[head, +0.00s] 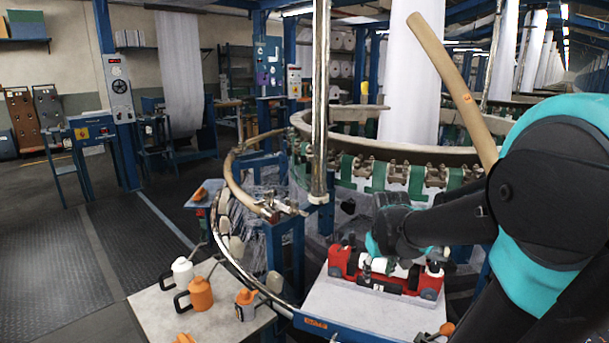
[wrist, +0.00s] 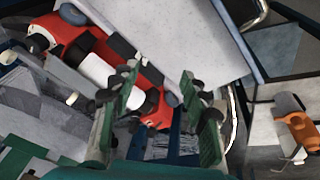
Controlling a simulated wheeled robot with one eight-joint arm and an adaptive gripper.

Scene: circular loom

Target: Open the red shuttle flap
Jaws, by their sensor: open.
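The red shuttle (head: 341,262) lies on a light grey worktop (head: 340,308) in front of the loom. In the wrist view the shuttle (wrist: 78,47) runs diagonally, with black blocks and a white roll (wrist: 95,69) in it. My gripper (wrist: 160,78) is open and empty, its two green fingers spread apart. The left finger overlaps the shuttle's near end in that view; I cannot tell whether they touch. In the head view my arm comes from the right and hides the shuttle's back. The flap cannot be made out clearly.
A side table (head: 150,303) at the lower left holds an orange can (head: 200,295), a white can (head: 182,270) and another orange container (head: 246,303). The loom's curved ring (head: 235,190) stands behind the worktop.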

